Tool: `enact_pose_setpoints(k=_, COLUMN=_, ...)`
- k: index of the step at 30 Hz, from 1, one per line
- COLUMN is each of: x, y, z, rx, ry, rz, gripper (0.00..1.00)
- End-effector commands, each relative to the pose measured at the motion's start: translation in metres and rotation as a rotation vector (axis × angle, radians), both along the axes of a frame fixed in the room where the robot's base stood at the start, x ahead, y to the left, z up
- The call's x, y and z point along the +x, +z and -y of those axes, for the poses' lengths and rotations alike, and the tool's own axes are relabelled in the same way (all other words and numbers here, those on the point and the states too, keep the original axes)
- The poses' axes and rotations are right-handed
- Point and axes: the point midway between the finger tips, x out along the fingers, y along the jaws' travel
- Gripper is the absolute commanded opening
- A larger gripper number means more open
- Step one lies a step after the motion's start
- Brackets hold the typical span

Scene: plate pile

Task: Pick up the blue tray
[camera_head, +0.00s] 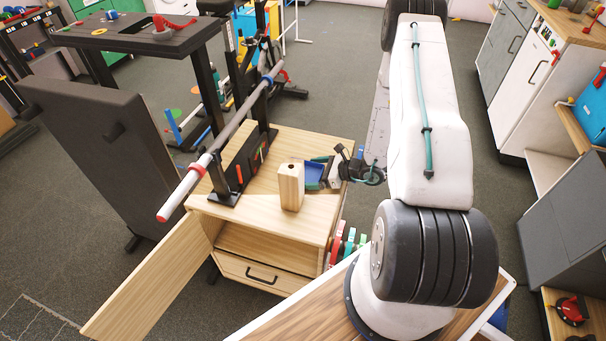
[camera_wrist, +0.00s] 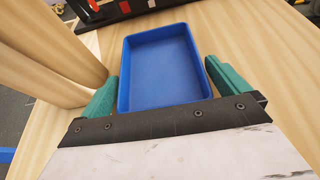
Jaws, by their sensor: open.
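The blue tray (camera_head: 314,174) lies on the wooden top of a small cabinet (camera_head: 325,205), at the right side. It is empty and rectangular, and it fills the middle of the wrist view (camera_wrist: 163,72). My gripper (camera_head: 311,173) reaches in from the right at the tray. In the wrist view its two teal fingers (camera_wrist: 168,78) are open, one on each side of the tray's near part. The left finger is very close to the tray's left wall. The right finger is close to the right wall. I cannot tell whether either touches.
A wooden block with a hole (camera_head: 290,188) stands upright just left of the tray. It also shows in the wrist view (camera_wrist: 50,50). A black rack (camera_head: 246,165) with a long bar (camera_head: 225,135) stands behind and left. The cabinet's door (camera_head: 150,280) hangs open.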

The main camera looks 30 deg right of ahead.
Motion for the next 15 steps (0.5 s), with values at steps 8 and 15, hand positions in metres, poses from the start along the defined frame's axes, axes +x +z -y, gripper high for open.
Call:
enact_pose_setpoints(k=8, x=0.0094, y=-0.0052, z=-0.0075, rx=-0.001, ry=-0.001, rz=-0.001, gripper=1.0)
enact_pose_setpoints(k=15, x=0.0092, y=-0.005, z=-0.0074, rx=-0.001, ry=0.0, rz=-0.001, gripper=0.67)
